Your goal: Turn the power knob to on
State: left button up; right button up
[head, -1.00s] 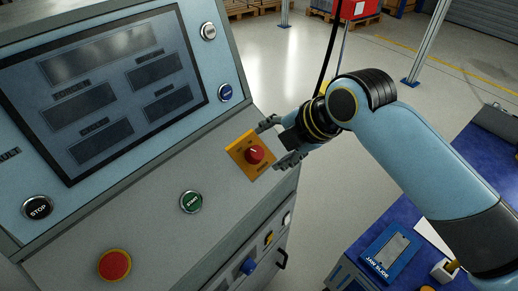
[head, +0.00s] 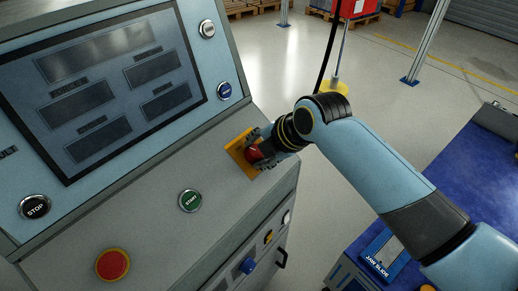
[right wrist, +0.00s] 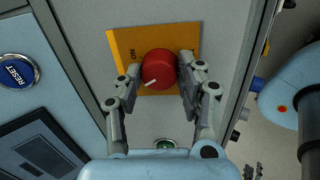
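The red power knob (head: 254,153) sits on a yellow-orange plate (head: 236,149) on the sloped machine panel. In the right wrist view the knob (right wrist: 158,67) shows a white pointer mark toward the lower left, and the plate (right wrist: 124,42) has small dark lettering I cannot read fully. My right gripper (head: 261,150) is at the knob. In the right wrist view its two fingers (right wrist: 159,75) stand on either side of the knob, with a slight gap at the left finger. It looks open around the knob, not clamped.
The panel also carries a green START button (head: 190,201), a black STOP button (head: 34,207), a red mushroom button (head: 112,264), a blue button (head: 224,91) and a dark screen (head: 105,85). A blue workbench (head: 446,182) stands at right. Open floor lies behind my right arm.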

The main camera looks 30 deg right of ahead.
jog(key=c, duration=0.5)
jog(key=shift+r+m+p, duration=0.1)
jog(key=shift+m+p, duration=0.6)
jog(key=shift+p, duration=0.3)
jog(key=m+p, duration=0.4)
jog(key=shift+r+h+p, duration=0.1)
jog(key=shift+h+p, duration=0.2)
jog(key=m+p, duration=0.2)
jog(key=m, duration=0.1)
jog(key=shift+m+g+p, duration=0.4)
jog(key=shift+m+p, duration=0.9)
jog(key=shift+m, duration=0.5)
jog(key=shift+a+f, duration=0.1)
jog(key=shift+f, duration=0.15)
